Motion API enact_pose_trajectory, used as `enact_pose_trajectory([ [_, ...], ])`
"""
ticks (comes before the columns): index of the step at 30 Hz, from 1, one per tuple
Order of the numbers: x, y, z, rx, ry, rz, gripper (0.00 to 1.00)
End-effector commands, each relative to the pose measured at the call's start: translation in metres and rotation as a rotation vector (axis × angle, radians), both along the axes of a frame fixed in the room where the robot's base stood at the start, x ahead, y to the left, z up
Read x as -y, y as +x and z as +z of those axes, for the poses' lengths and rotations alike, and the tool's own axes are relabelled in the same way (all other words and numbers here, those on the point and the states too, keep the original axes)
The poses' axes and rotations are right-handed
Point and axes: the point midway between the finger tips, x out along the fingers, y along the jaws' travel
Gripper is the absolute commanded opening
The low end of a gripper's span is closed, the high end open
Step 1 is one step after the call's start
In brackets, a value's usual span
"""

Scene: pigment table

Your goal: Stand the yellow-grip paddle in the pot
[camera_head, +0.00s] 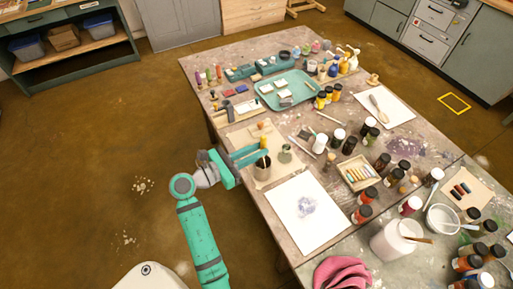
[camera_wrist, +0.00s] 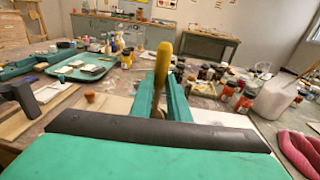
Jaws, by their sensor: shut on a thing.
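The yellow-grip paddle (camera_wrist: 163,62) stands roughly upright between the fingers of my gripper (camera_wrist: 163,105) in the wrist view, its yellow grip above them. My gripper (camera_head: 262,154) is shut on it. In the head view the yellow grip (camera_head: 263,142) shows just above the green fingers. The dark pot (camera_head: 262,172) stands on the table directly below the fingers. The paddle's lower part runs down toward the pot's mouth; I cannot tell how deep it is inside. The pot is hidden in the wrist view.
A small grey-green cup (camera_head: 285,154) stands close to the right of the pot. A white sheet (camera_head: 305,214) lies in front of it. A teal tray (camera_head: 262,102) with white tiles lies farther back. Several jars (camera_head: 383,162) crowd the right side.

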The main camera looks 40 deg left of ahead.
Motion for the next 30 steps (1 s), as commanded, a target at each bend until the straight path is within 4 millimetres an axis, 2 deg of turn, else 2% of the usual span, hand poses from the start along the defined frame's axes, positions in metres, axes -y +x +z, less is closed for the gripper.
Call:
enact_pose_trajectory([
  [12,0.000,0.000,-0.003,0.000,0.000,0.000,0.00],
  [13,0.000,0.000,-0.003,0.000,0.000,0.000,0.22],
  [15,0.000,0.000,-0.003,0.000,0.000,0.000,0.37],
  [25,-0.001,-0.002,-0.003,0.000,0.000,0.001,0.37],
  [30,-0.007,-0.019,-0.002,0.000,0.000,0.003,0.37],
])
